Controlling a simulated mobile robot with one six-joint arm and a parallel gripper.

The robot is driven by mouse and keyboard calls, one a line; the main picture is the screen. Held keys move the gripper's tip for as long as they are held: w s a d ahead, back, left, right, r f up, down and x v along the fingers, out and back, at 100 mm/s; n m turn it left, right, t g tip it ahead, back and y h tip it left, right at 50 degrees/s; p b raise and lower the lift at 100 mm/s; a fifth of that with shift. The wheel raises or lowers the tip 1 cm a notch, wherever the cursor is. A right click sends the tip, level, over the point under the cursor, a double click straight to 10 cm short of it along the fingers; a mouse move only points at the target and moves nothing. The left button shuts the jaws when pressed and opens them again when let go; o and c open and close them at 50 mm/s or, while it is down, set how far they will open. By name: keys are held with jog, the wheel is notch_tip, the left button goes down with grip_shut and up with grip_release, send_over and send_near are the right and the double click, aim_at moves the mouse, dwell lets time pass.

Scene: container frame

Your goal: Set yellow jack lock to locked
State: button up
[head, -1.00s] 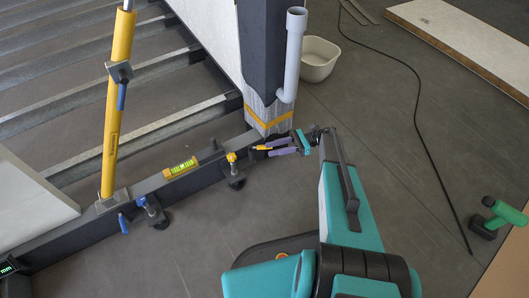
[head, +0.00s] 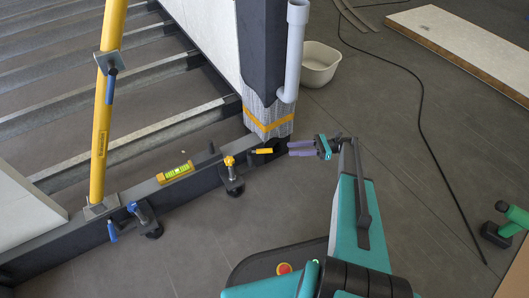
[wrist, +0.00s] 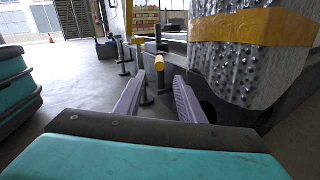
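The yellow jack (head: 230,162) has a yellow top and a dark body and stands at the dark beam. A yellow-gripped lever (head: 263,151) sticks out to its right, roughly level, beside the wrapped column foot. In the wrist view the yellow grip (wrist: 160,59) shows end-on, ahead of and between my fingers. My gripper (head: 290,148) is just right of the lever in the head view, with a small gap. In the wrist view my gripper (wrist: 160,78) has its two purple fingers apart with nothing between them. The lever's pivot is hard to make out.
The dark column (head: 268,50), its silver wrap (head: 268,112) and a grey pipe (head: 291,55) rise close behind my gripper. A blue jack (head: 140,213) and yellow level (head: 175,172) are farther left. A white tub (head: 319,66) stands behind. A black cable (head: 420,110) crosses the open floor.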

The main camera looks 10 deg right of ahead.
aim_at(258, 151)
jog(key=shift+a, duration=0.15)
jog(key=a+b, duration=0.1)
jog(key=a, duration=0.3)
jog(key=w+a+b, duration=0.1)
jog(key=a+b, duration=0.1)
jog(key=a, duration=0.2)
jog(key=a+b, duration=0.2)
jog(key=a, duration=0.2)
jog(key=shift+w+f, duration=0.1)
jog(key=shift+w, duration=0.2)
jog(key=shift+w+a+b, duration=0.2)
jog(key=shift+a+b, duration=0.15)
jog(key=shift+a, duration=0.35)
grip_shut()
